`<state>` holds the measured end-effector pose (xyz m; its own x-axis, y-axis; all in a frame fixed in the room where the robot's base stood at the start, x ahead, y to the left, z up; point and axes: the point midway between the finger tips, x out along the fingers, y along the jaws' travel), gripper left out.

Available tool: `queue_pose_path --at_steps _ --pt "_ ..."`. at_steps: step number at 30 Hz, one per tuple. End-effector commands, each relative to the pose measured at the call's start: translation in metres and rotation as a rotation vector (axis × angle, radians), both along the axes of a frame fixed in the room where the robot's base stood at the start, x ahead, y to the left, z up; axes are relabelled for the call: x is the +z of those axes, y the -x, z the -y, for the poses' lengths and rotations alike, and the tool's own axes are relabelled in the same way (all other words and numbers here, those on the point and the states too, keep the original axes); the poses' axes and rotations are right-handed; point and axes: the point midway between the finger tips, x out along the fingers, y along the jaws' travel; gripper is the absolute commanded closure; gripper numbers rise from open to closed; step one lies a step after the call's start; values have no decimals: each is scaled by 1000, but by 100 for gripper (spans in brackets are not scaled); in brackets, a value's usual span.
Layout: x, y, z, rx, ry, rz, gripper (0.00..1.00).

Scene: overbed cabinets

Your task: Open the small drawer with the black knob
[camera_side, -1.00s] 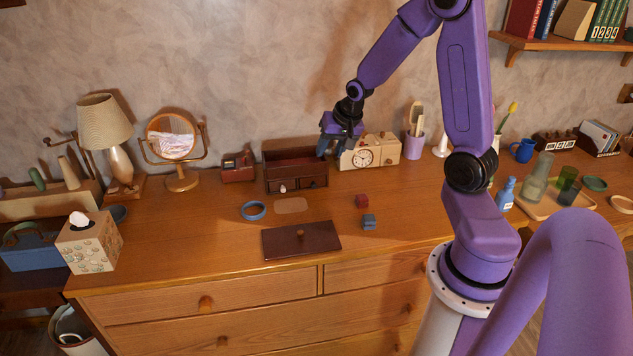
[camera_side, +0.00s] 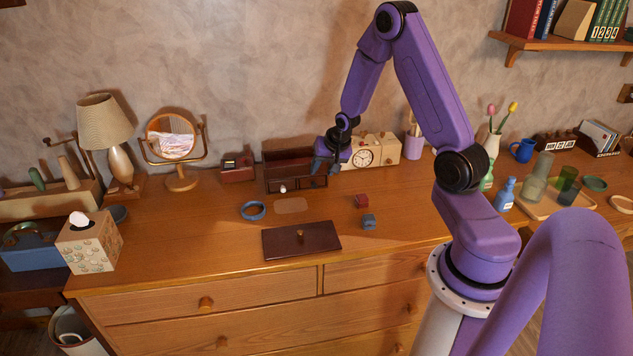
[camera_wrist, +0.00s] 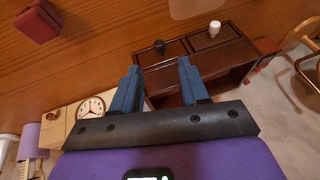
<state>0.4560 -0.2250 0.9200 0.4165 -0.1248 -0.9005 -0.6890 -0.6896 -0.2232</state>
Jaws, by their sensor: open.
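The small dark-red wooden box (camera_side: 290,163) stands at the back of the dresser top, with an open upper part and two small drawers along its lower front. In the wrist view the black knob (camera_wrist: 159,46) is on one drawer (camera_wrist: 165,55) and the white knob (camera_wrist: 214,28) is on the other. Both drawers look shut. My gripper (camera_wrist: 158,72) is open, its two blue fingers apart and pointing toward the black-knob drawer, with nothing between them. In the side view my gripper (camera_side: 322,166) is at the box's right end and hides the black knob.
A cream clock box (camera_side: 372,151) stands right of the drawer box. A dark lid (camera_side: 301,240), a red cube (camera_side: 361,201), a blue block (camera_side: 369,222) and a blue ring (camera_side: 253,211) lie in front. The mirror (camera_side: 172,145) stands to the left.

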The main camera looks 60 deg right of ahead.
Motion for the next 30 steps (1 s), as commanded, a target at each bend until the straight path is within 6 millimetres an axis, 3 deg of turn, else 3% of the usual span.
queue_pose_path --at_steps 15,29,30 --pt "-58 -26 8 0 0 -3 56" --pt "-66 -30 9 0 0 0 56" --pt "-66 -30 9 0 0 0 62"
